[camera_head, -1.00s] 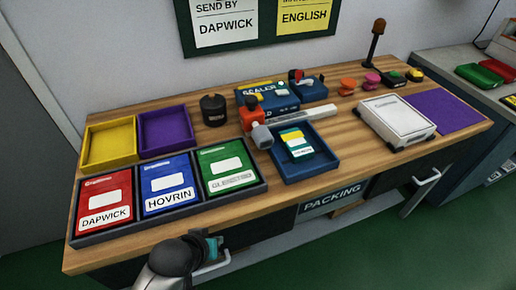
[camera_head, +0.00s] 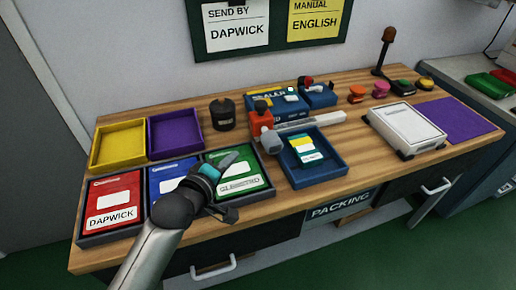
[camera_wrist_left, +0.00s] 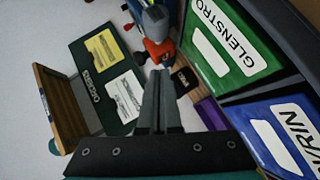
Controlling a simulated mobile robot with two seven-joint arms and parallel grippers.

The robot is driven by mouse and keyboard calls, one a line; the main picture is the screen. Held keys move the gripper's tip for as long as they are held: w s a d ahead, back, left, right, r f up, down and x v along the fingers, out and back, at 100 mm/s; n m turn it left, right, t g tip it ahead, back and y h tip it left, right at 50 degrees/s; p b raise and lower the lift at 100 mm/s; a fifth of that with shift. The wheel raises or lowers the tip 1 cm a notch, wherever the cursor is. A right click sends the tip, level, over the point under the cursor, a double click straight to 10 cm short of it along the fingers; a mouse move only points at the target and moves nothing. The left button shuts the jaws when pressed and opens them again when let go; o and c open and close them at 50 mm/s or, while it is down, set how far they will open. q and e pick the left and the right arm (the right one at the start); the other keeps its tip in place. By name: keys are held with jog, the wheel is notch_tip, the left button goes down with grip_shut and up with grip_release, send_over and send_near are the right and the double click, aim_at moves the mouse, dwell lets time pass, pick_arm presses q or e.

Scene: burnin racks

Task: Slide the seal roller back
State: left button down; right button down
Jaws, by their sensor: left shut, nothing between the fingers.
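The seal roller is a red-orange carriage (camera_head: 262,122) with a grey cylinder (camera_head: 270,144) at its front, standing at the left end of a pale rail (camera_head: 315,123). The blue sealer (camera_head: 276,103) is behind it. In the left wrist view the red carriage (camera_wrist_left: 158,52) and grey cylinder (camera_wrist_left: 155,20) show just beyond my fingertips. My left gripper (camera_head: 231,159) is over the green packet, in front and left of the roller, apart from it. In the wrist view its fingers (camera_wrist_left: 163,76) are together and empty. My right gripper is not in view.
A blue tray (camera_head: 338,166) with a packet lies right of the roller's front. Red, blue and green packets sit in a dark tray (camera_head: 80,222). A black round pot (camera_head: 222,114) stands left of the roller. A white scale (camera_head: 405,124) is farther right.

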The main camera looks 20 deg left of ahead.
pick_arm(q)
jog(key=b+x, duration=0.2)
jog(key=x, duration=0.6)
jog(key=shift+w+f, duration=0.1)
jog(key=shift+w, duration=0.05)
jog(key=w+d+f, duration=0.1)
jog(key=w+d+b, duration=0.1)
jog(key=shift+d+f+b, duration=0.3)
jog(key=shift+d+f, duration=0.05)
jog(key=shift+f, duration=0.05)
jog(key=shift+w+d, duration=0.15)
